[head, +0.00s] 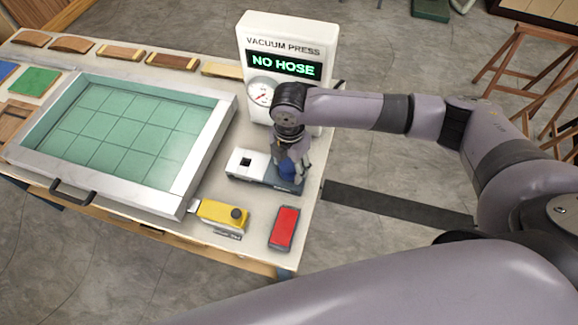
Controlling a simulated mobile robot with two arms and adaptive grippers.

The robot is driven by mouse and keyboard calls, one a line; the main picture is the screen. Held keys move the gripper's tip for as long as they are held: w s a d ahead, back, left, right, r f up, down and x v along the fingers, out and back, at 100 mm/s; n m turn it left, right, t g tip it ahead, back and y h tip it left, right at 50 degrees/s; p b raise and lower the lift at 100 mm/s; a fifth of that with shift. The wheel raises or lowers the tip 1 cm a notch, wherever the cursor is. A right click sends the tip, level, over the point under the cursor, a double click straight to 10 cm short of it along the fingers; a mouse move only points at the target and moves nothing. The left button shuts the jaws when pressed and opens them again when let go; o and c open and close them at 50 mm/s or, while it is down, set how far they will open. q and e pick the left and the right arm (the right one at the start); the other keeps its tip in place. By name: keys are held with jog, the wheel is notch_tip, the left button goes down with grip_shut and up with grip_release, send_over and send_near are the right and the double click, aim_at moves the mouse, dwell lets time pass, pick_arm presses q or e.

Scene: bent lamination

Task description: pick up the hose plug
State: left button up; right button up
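My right gripper (291,163) points down over the right, dark end of a small white-and-dark block (250,168) near the table's right edge. The block has a square black opening in its white part. A blue piece (287,170) shows at the gripper's fingers, low over the block; it may be the hose plug, but the gripper covers much of it. I cannot tell whether the fingers are closed on it. The white vacuum press (284,32) stands behind and reads "NO HOSE". My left gripper is not in view.
A metal-framed tray with a green gridded bed (186,193) fills the table's middle. A yellow tool (222,212) and a red block (284,228) lie near the front right corner. Curved wood strips (120,53) line the back. A wooden stool (520,65) stands at the right.

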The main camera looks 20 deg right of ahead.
jog(key=c, duration=0.9)
jog(key=shift+r, duration=0.15)
jog(key=shift+c, duration=0.2)
notch_tip(320, 180, up, 20)
jog(key=b, duration=0.3)
jog(key=b, duration=0.4)
send_over(289, 164)
jog(key=shift+f, duration=7.15)
